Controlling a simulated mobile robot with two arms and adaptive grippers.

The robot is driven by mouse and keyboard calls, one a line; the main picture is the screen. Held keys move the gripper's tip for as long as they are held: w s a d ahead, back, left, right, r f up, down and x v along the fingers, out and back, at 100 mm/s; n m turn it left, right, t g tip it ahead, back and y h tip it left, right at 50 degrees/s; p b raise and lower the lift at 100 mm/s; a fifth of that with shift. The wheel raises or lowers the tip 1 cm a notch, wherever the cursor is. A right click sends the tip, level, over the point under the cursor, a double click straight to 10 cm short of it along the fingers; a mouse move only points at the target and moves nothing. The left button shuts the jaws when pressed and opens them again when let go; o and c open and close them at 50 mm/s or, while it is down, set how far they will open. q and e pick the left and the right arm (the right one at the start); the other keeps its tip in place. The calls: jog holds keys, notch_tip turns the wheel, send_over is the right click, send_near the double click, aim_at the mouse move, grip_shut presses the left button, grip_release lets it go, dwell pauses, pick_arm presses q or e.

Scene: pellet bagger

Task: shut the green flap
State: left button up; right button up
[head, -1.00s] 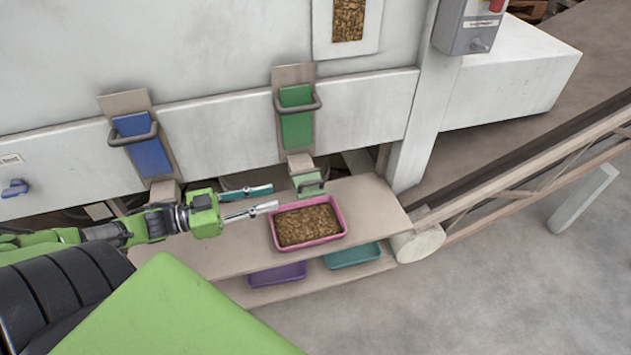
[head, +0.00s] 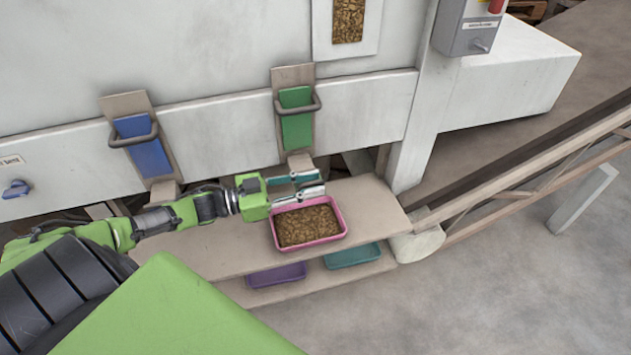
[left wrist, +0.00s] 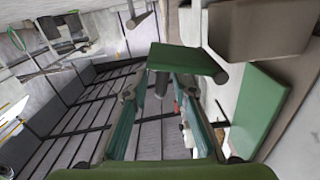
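The green flap (left wrist: 188,60) shows in the left wrist view as a short green plate just beyond my fingertips, with a grey bar (left wrist: 160,86) hanging below it between the fingers. In the head view my left gripper hides most or all of the flap, below the green slide plate (head: 297,125). My left gripper (head: 319,182) is open, its two fingers spread, above the back edge of the pink tray; it also shows in the left wrist view (left wrist: 157,90). I cannot tell whether a finger touches the bar. My right gripper is not in view.
The pink tray (head: 340,232) of brown pellets sits on the shelf (head: 385,205) right under the gripper. A blue slide plate (head: 146,155) is to the left. Purple (head: 277,275) and teal (head: 352,256) trays are on the lower shelf. A conveyor (head: 530,160) runs at right.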

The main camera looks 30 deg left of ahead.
pick_arm(q)
jog(key=shift+x, duration=0.8)
grip_shut()
